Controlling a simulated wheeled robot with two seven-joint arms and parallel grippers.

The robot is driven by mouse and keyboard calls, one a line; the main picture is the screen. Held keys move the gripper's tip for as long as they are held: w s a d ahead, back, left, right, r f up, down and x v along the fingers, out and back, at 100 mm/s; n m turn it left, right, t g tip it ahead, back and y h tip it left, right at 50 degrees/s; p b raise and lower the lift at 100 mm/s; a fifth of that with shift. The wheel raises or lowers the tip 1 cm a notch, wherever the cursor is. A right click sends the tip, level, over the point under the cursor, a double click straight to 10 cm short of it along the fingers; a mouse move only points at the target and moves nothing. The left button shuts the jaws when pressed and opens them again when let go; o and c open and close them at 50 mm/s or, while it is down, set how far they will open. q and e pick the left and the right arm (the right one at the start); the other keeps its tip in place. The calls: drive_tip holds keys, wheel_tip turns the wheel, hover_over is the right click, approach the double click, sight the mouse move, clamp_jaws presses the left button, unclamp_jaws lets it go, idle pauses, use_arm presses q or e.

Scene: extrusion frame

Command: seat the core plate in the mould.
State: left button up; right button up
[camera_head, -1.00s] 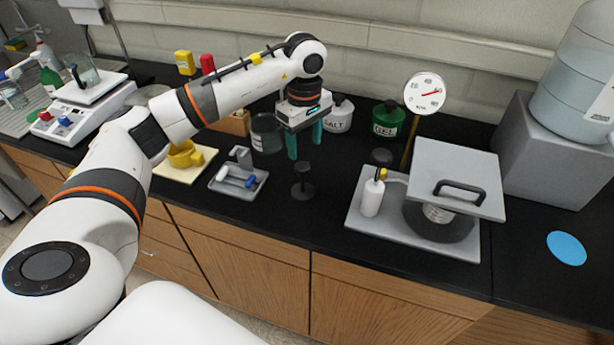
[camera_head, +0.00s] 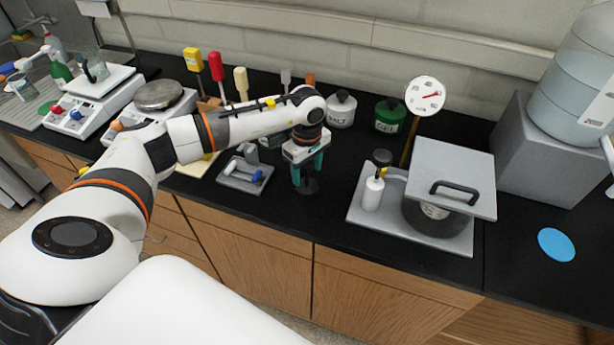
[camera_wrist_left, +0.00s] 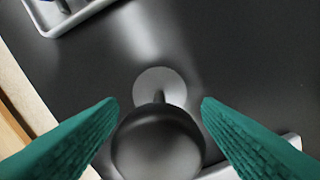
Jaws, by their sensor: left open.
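A dark round-knobbed piece with a stem and a flat disc foot stands upright on the black bench (camera_head: 308,187); it may be the core plate, but I cannot be sure. My left gripper (camera_head: 308,174) is directly over it, pointing down, with green fingers open. In the left wrist view the dark knob (camera_wrist_left: 158,148) lies between the two open fingers (camera_wrist_left: 160,103), with a gap on each side, and the grey disc (camera_wrist_left: 152,82) shows beyond it. I cannot identify the mould for certain; my left arm hides the yellow piece on the cream board (camera_head: 196,166). My right gripper is not in view.
A grey tray (camera_head: 232,182) with small white and blue items lies left of the knobbed piece. Right of it are a white bottle (camera_head: 373,194), a lidded chamber (camera_head: 468,170) and a gauge (camera_head: 425,96). Salt (camera_head: 341,108) and gel (camera_head: 389,116) jars stand behind.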

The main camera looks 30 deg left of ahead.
use_arm(q)
drive_tip(key=c, duration=1.1)
drive_tip(key=shift+r, duration=0.2)
drive_tip(key=shift+r+b, duration=0.3)
drive_tip(key=shift+r, duration=0.05)
wheel_tip(320, 180, up, 8)
drive_tip(key=b, duration=0.3)
drive_tip(key=shift+r, duration=0.55)
